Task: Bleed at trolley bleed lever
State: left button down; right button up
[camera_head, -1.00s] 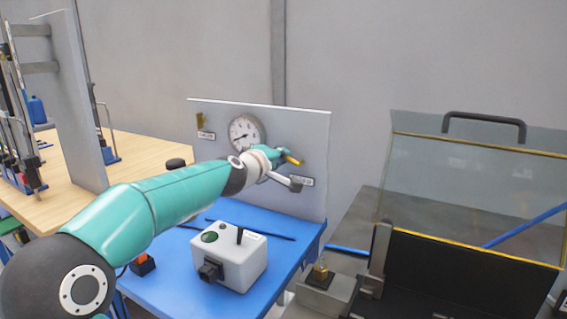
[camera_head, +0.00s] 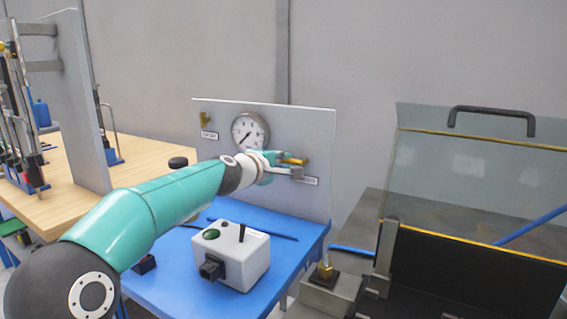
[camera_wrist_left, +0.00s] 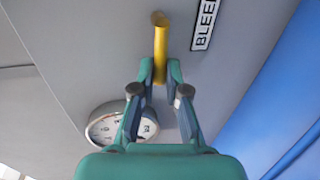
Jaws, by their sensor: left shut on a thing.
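The yellow bleed lever (camera_head: 295,161) sticks out from the grey upright panel (camera_head: 308,130). In the left wrist view the lever (camera_wrist_left: 160,40) runs down between my two fingertips, beside a label (camera_wrist_left: 206,22) reading "BLEE", cut off by the frame edge. My left gripper (camera_head: 290,167) is shut on the lever; its fingertips also show in the wrist view (camera_wrist_left: 160,74). A round white gauge (camera_head: 248,133) sits on the panel, left of the lever. My right gripper is not in view.
A white control box (camera_head: 230,256) with a green button and black stick stands on the blue table (camera_head: 165,282) below my left arm. A machine with a clear yellow-edged guard (camera_head: 470,165) stands to the right. A wooden table (camera_head: 70,195) is at left.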

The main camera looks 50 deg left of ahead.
pick_arm(q)
jog(key=shift+f, duration=0.2)
jog(key=c, duration=1.2)
grip_release()
jog(key=shift+a, duration=0.1)
jog(key=shift+r, duration=0.1)
jog(key=shift+s+r, duration=0.1)
jog(key=shift+s, duration=0.2)
jog(key=v, duration=1.1)
jog(key=shift+s+d, duration=0.15)
jog(key=shift+d, duration=0.1)
